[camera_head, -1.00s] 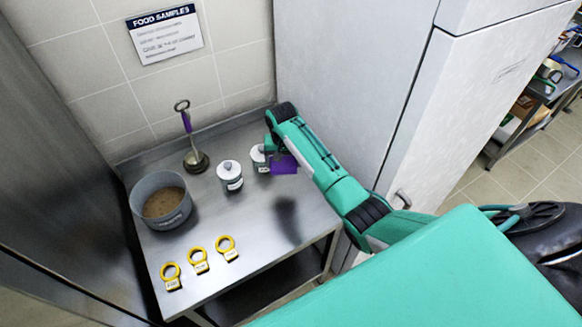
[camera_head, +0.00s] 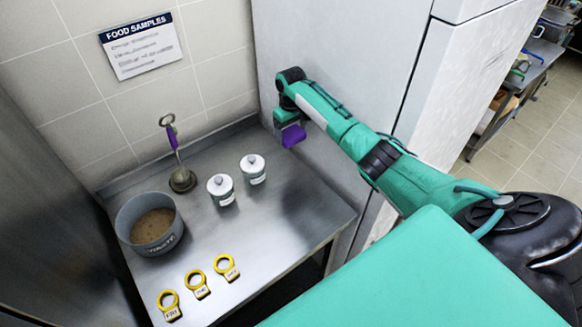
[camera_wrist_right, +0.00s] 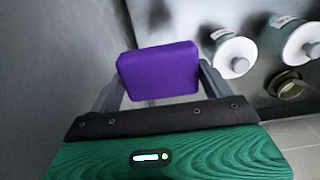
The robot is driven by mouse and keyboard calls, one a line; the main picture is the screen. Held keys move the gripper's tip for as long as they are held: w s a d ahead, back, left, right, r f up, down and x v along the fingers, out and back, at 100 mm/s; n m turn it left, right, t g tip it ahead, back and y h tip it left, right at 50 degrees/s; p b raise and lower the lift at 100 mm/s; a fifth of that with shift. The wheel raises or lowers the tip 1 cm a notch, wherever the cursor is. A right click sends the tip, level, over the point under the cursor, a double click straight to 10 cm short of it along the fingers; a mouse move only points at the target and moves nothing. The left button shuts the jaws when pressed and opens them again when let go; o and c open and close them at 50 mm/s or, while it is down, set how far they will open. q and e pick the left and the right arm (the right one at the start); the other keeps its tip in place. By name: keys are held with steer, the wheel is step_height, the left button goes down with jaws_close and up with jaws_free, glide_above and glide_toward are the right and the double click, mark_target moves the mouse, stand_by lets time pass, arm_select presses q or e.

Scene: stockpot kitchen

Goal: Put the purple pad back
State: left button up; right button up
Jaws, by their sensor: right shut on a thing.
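The purple pad (camera_head: 293,136) is a small block held at the end of my right arm, above the right back part of the steel table. My right gripper (camera_head: 287,122) is shut on it. In the right wrist view the purple pad (camera_wrist_right: 159,71) sits between the two grey fingers of my right gripper (camera_wrist_right: 157,84). The pad is clear of the two white jars in both views. My left gripper is in neither view.
Two white lidded jars (camera_head: 221,189) (camera_head: 253,169) stand on the steel table (camera_head: 290,225). A grey pot of brown contents (camera_head: 152,224), a purple-handled tool (camera_head: 173,145) and three yellow ring tags (camera_head: 197,284) are to the left. A tall light cabinet (camera_head: 345,60) stands close behind my right arm.

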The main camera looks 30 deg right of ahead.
steer(key=b, duration=0.9)
glide_above(291, 170)
step_height(291, 170, down, 12)
steer(key=shift+w+r, duration=0.15)
steer(key=shift+r, duration=0.1)
step_height(291, 170, down, 4)
steer(key=b, duration=0.4)
steer(key=shift+d+f, duration=0.1)
steer(key=shift+f, duration=0.05)
steer(key=o, duration=0.9)
